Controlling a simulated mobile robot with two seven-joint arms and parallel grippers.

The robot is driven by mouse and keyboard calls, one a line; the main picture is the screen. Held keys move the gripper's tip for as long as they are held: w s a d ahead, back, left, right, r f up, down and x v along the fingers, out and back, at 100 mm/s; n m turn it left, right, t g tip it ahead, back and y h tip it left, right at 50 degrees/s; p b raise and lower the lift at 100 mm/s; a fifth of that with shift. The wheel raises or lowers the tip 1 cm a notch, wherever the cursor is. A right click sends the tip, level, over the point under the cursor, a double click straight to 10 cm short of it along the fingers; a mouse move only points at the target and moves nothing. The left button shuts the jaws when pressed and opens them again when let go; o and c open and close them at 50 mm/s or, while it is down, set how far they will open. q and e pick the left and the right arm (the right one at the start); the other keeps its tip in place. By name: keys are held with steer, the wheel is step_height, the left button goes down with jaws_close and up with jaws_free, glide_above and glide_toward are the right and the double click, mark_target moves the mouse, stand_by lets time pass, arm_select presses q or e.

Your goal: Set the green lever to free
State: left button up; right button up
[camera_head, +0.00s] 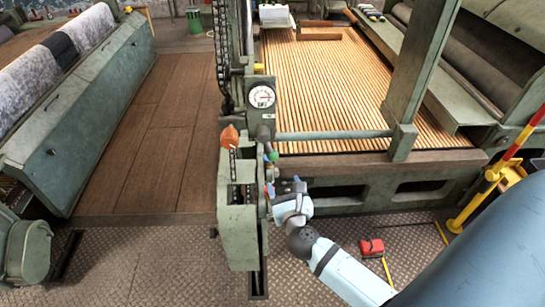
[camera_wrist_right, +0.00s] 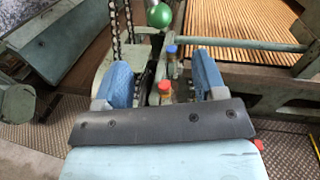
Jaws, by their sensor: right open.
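The green lever's round knob (camera_head: 273,156) shows beside the grey-green machine post in the head view. In the right wrist view the green knob (camera_wrist_right: 158,15) is at the top edge, beyond my fingertips. My right gripper (camera_head: 287,186) is at the lever stand, just below and in front of the green knob. In the right wrist view my right gripper (camera_wrist_right: 163,66) has its two blue fingers wide apart, with nothing held. A blue-topped lever (camera_wrist_right: 171,49) and a red-topped lever (camera_wrist_right: 165,87) show between the fingers. The free marking cannot be made out. My left gripper is out of view.
A round gauge (camera_head: 262,97) and an orange knob (camera_head: 229,135) are on the same machine. A slatted wooden bed (camera_head: 330,85) lies behind. A red object (camera_head: 371,247) sits on the metal floor, and a yellow-and-red post (camera_head: 492,178) stands at right.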

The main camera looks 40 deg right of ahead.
mark_target(274, 160)
steer(key=p+x, duration=0.1)
steer(key=x, duration=1.1)
steer(key=shift+w, duration=0.15)
jaws_close()
steer(key=shift+p, duration=0.3)
